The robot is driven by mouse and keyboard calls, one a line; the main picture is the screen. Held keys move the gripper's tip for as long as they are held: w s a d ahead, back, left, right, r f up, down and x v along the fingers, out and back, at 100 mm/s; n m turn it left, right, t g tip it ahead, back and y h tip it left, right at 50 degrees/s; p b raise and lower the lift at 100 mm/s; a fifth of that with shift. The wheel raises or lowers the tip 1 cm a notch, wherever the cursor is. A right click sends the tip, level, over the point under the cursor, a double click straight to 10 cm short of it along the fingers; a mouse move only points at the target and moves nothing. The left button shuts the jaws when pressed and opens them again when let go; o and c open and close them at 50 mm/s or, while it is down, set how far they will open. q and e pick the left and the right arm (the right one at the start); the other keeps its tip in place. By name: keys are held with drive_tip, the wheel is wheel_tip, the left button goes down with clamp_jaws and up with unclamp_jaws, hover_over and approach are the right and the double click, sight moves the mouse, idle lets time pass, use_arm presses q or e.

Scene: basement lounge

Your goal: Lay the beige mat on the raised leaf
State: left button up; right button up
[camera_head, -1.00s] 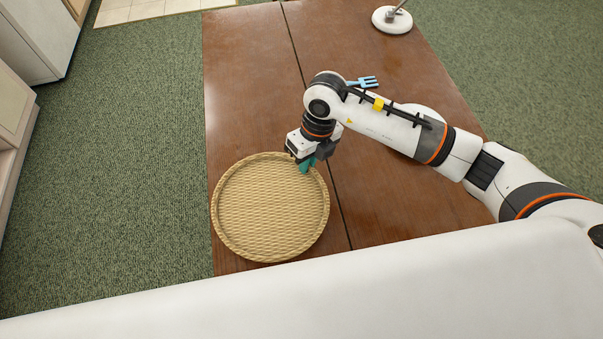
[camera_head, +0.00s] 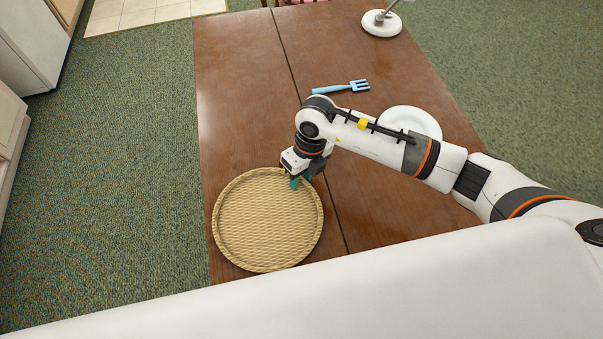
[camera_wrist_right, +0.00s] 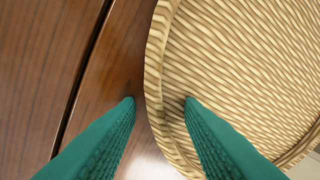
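The beige mat (camera_head: 268,222) is round and woven with a raised rim. It lies flat on the left section of the brown wooden table (camera_head: 235,95), near its front end. A dark seam separates this section from the right section (camera_head: 350,40); both look level, and I cannot tell which is the raised leaf. My right gripper (camera_head: 300,182) is at the mat's upper right rim. In the right wrist view its green fingers (camera_wrist_right: 159,102) are apart, with the rim of the mat (camera_wrist_right: 155,70) between them and gaps visible. My left gripper is not in view.
A blue fork (camera_head: 341,87) and a white plate (camera_head: 411,121), partly behind my right arm, lie on the right section. A white lamp base (camera_head: 381,24) stands at the far right. The left section behind the mat is bare.

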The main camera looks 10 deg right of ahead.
wheel_tip(320, 180, up, 12)
drive_tip(key=d+b, duration=0.1)
drive_tip(key=d, duration=0.1)
drive_tip(key=shift+w, duration=0.45)
idle(0.4)
